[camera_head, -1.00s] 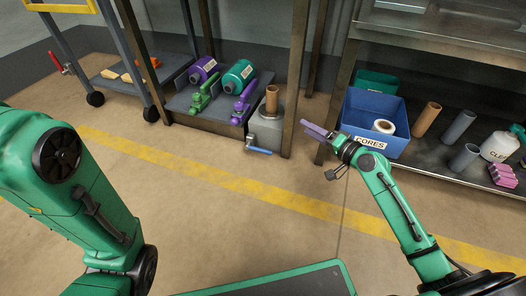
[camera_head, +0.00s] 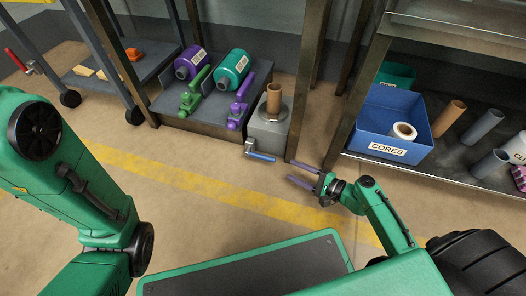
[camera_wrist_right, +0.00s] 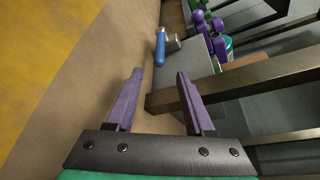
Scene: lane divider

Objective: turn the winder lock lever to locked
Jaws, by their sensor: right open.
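A grey box (camera_head: 268,132) with a brown core (camera_head: 273,99) standing on it sits on the floor at the end of the low platform. A lever with a blue handle (camera_head: 262,157) sticks out low at its front, pointing right; I take it for the winder lock lever. My right gripper (camera_head: 290,171) is open and empty, its purple fingers just right of the handle and apart from it. In the right wrist view the blue handle (camera_wrist_right: 160,47) lies beyond the gap between the fingertips (camera_wrist_right: 159,72). My left arm shows at the left; its gripper is out of view.
A dark post (camera_head: 357,95) stands behind my right gripper, and it passes close to the right finger in the wrist view. A blue bin (camera_head: 393,150) marked CORES is to the right. Purple and green clamp-like fixtures stand on the platform (camera_head: 165,105). The floor in front is clear.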

